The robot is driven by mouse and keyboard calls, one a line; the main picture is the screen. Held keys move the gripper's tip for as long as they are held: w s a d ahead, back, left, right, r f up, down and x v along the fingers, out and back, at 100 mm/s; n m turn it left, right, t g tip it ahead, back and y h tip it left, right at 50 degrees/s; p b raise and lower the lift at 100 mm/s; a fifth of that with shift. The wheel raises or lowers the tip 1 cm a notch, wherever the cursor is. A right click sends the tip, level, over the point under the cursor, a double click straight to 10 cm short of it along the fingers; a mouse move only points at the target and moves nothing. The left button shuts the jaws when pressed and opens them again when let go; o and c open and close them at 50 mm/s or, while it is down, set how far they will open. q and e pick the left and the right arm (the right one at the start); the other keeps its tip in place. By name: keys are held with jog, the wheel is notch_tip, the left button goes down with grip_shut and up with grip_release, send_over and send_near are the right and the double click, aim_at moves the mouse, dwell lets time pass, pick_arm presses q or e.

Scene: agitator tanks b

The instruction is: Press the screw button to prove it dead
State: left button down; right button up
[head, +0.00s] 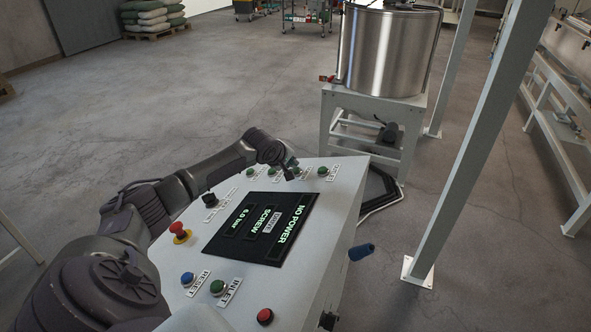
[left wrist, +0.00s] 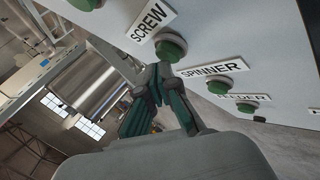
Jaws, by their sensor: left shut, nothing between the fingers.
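The control panel (head: 200,240) has a row of green buttons along its far edge. In the left wrist view the screw button (left wrist: 171,47) is green and round, between the SCREW label (left wrist: 151,22) and the SPINNER label (left wrist: 213,68). It shows in the head view too (head: 298,172). My left gripper (head: 291,170) is shut and empty, its fingertips (left wrist: 160,72) right by this button. I cannot tell whether they touch it. The dark display (head: 262,228) reads NO POWER, SCREW and 6.0 bar in green. My right gripper is not in view.
A red emergency knob (head: 180,233), black selector (head: 210,200), blue RESET button (head: 187,278), green INLET button (head: 217,287) and red button (head: 265,316) sit on the panel. A steel tank (head: 388,50) and grey post (head: 470,130) stand to the right.

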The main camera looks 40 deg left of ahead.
pick_arm(q)
jog(key=shift+d+f, duration=0.15)
jog(key=shift+f, duration=0.25)
dwell(0.5)
jog(key=shift+a+r+p, duration=0.25)
jog(key=shift+r+p, duration=0.6)
jog(key=shift+p, duration=0.25)
jog(key=r+p, duration=0.1)
jog(key=a+r+p, duration=0.1)
jog(key=r+p, duration=0.2)
jog(key=shift+s+a+r+p, duration=0.3)
jog(key=shift+r+p, duration=0.05)
dwell(0.3)
